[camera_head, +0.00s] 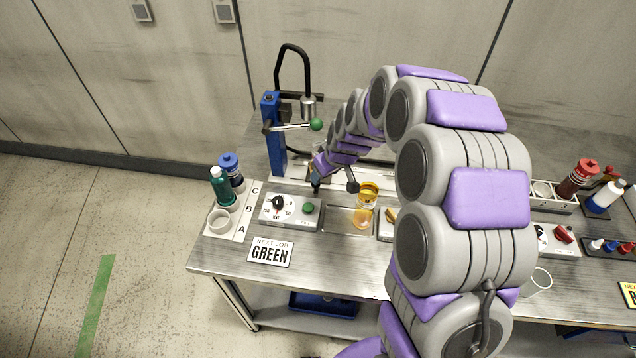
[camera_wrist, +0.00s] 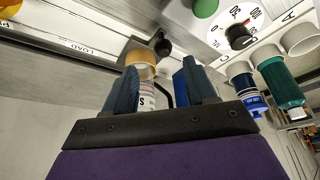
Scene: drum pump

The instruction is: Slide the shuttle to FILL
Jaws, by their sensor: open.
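My gripper (camera_head: 318,184) is over the back of the bench, in front of the blue pump stand (camera_head: 273,135). In the wrist view my gripper (camera_wrist: 160,68) is open, with its two dark fingers apart. A tan-rimmed cylinder (camera_wrist: 141,56) with a white label shows between and beyond the fingers; I cannot tell whether they touch it. A black knob (camera_wrist: 164,47) is beside it, and a black knob (camera_head: 352,187) also shows right of my gripper in the head view. A rail (camera_wrist: 80,45) marked LOAD runs alongside. The FILL mark is not readable, and my gripper partly hides the shuttle area.
A control box (camera_head: 290,209) with a dial and green button stands in front. Bottles and a white cup (camera_head: 219,220) stand on the A-B-C strip at left. A GREEN card (camera_head: 270,252) lies at the front edge.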

